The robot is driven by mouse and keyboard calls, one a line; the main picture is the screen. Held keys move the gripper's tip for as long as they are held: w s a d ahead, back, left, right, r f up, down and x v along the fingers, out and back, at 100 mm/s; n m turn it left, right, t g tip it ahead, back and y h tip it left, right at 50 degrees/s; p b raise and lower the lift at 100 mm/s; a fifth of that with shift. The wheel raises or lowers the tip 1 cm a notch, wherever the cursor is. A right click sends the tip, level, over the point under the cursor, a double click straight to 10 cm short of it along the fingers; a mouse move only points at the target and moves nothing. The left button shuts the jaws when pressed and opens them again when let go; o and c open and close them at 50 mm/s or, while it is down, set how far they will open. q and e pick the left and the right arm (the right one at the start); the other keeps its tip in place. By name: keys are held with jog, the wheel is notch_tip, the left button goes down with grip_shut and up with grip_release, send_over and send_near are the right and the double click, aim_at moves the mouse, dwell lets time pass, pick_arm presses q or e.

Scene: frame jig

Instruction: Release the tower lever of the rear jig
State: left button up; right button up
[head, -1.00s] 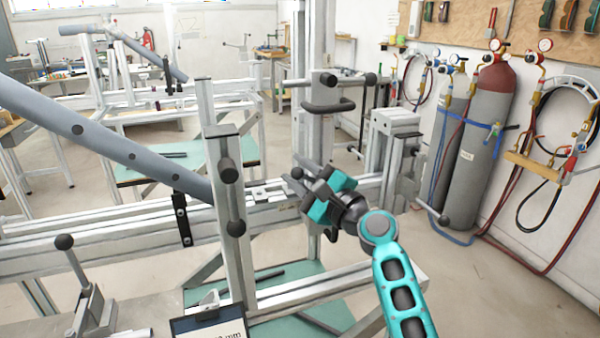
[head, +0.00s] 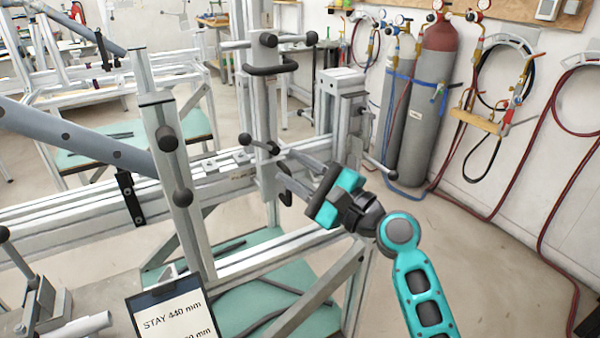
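My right gripper (head: 283,164) reaches in from the lower right, teal and black. Its two fingers look spread, with a gap between them and nothing clearly held. The fingertips are close to a short lever with dark ball ends (head: 245,140) on the grey tower post (head: 263,105); I cannot tell whether they touch it. A black loop handle (head: 270,69) and a crossbar with ball ends (head: 268,40) are higher on this post. Another ball-ended lever (head: 392,175) sticks out of the aluminium post (head: 340,105) to the right. My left gripper is not in view.
A nearer aluminium upright (head: 175,190) with black knobs and a sloping grey tube (head: 75,133) stand on the left. A sign reading "STAY 440 mm" (head: 172,308) is in front. Gas cylinders (head: 430,110) stand by the wall. The right floor is mostly clear.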

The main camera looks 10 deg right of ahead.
jog(key=shift+s+d, duration=0.2)
jog(key=shift+s, duration=0.05)
